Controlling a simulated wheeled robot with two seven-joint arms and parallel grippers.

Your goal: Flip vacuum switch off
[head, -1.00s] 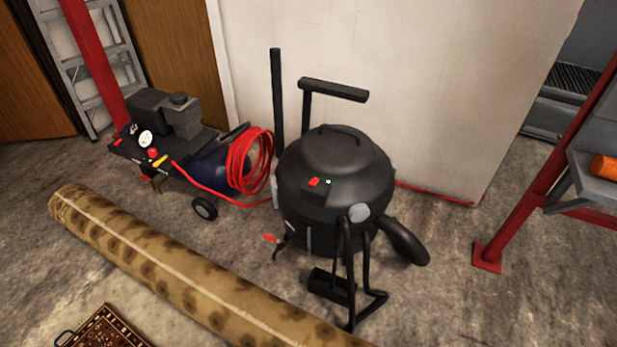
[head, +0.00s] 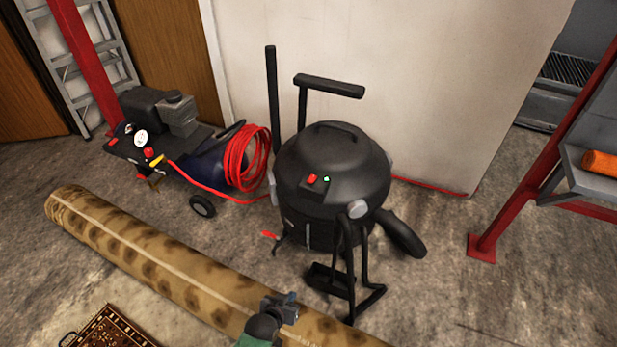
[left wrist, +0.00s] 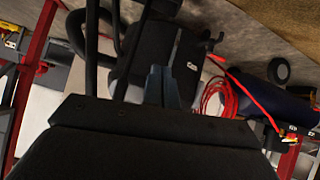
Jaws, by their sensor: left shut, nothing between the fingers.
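The black vacuum (head: 335,180) stands upright on the floor right of centre in the head view. My left gripper (head: 285,305) is at the bottom of the head view, over the rolled rug, in front of and apart from the vacuum. It is shut and empty. In the left wrist view the gripper fingers (left wrist: 162,88) point toward the vacuum's dark body (left wrist: 165,50); the switch cannot be made out there. My right gripper is out of view.
A rolled rug (head: 140,250) lies across the front floor. A compressor (head: 165,120) with a coiled red hose (head: 248,160) stands left of the vacuum. A white wall panel (head: 400,70) is behind it. A red post (head: 520,200) with a grey shelf stands at right.

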